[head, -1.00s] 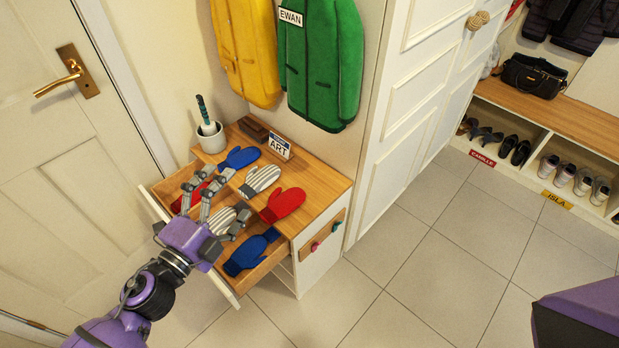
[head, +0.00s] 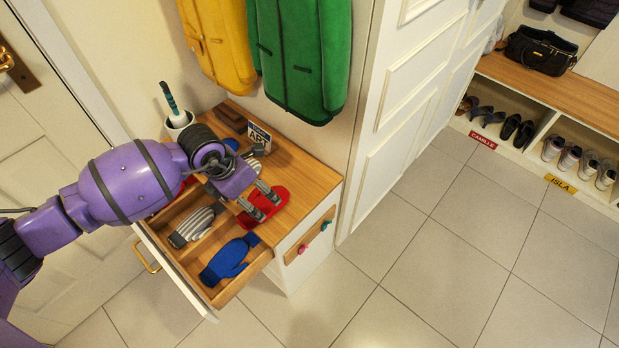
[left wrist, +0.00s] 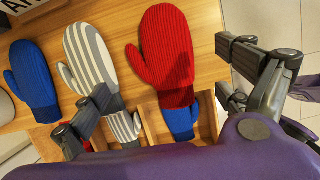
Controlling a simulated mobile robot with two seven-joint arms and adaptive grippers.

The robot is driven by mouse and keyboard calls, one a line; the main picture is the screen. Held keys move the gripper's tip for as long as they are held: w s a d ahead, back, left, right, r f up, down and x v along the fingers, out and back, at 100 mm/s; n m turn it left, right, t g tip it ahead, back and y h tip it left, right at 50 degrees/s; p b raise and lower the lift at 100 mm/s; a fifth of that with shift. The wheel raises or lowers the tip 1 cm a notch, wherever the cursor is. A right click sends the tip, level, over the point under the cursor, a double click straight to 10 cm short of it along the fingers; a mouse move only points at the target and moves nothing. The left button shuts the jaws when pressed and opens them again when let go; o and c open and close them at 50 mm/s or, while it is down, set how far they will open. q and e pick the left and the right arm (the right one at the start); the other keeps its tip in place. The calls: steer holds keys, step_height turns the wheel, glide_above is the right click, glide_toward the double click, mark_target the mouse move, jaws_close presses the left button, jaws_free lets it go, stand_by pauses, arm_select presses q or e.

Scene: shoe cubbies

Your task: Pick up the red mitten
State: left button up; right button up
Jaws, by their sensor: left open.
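The red mitten (head: 270,208) lies flat on the wooden top of the cabinet, near its front edge. In the left wrist view the red mitten (left wrist: 165,50) fills the upper middle, thumb to the left. My left gripper (head: 262,203) is open and empty over it. In the left wrist view the fingers of the left gripper (left wrist: 170,78) stand wide apart, one on each side of the mitten's lower part. A second patch of red (head: 188,183) shows in the drawer, mostly hidden by my arm. My right gripper is not in view.
On the top, a striped mitten (left wrist: 92,60) and a blue mitten (left wrist: 33,78) lie left of the red one. The open drawer (head: 172,262) below holds a striped mitten (head: 195,225) and a blue one (head: 230,260). An ART sign (head: 258,137) stands behind.

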mark_target(260, 203)
arm_select(q)
steer(key=x, duration=0.5)
steer(key=shift+s+d+f, duration=0.1)
steer(key=shift+s, duration=0.15)
steer(key=c, duration=1.2)
